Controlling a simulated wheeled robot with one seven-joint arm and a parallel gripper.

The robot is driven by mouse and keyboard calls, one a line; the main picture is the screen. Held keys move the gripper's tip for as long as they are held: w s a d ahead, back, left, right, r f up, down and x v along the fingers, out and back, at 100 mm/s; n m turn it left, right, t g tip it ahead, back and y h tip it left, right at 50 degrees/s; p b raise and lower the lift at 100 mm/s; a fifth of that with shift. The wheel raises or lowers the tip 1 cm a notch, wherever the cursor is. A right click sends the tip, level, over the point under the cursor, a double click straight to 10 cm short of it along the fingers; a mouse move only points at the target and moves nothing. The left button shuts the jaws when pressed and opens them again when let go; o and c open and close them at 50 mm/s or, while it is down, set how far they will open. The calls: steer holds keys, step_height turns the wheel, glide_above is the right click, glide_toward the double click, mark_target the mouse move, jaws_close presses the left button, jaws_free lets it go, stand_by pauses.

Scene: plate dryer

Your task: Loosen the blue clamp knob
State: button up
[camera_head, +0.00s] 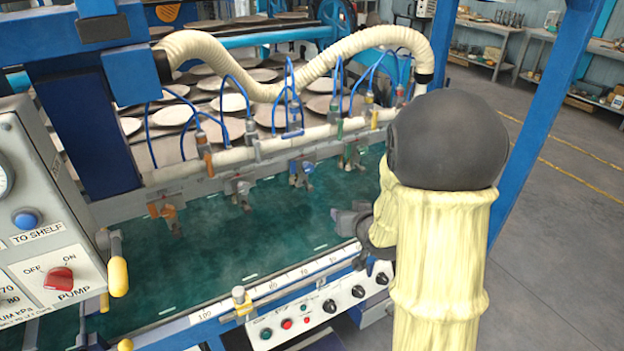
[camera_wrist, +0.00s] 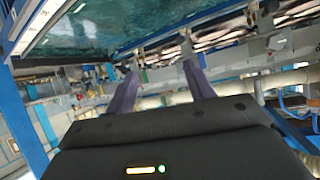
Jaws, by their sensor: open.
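A clamp with blue parts (camera_head: 300,172) hangs from the cream bar at the back of the green bed, between a grey clamp (camera_head: 240,190) on its left and a green-marked clamp (camera_head: 350,155) on its right. I take its blue part as the clamp knob; its fine shape is too small to tell.
An orange clamp (camera_head: 166,215) hangs at the left end. Blue tubes and a ribbed cream hose (camera_head: 290,80) rise above the bar. The front control panel (camera_head: 318,310) and a side panel with a red pump switch (camera_head: 59,279) border the bed.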

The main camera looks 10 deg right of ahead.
steer(key=w+f+t+y+b, duration=0.1)
steer(key=w+t+y+b, duration=0.1)
steer(key=w, duration=0.1)
steer(key=n+t+y+p, duration=0.1)
steer(key=t+y+p, duration=0.2)
glide_toward(310, 169)
steer(key=x, duration=0.9)
stand_by(0.4)
steer(key=c, duration=1)
steer(key=shift+o, duration=0.2)
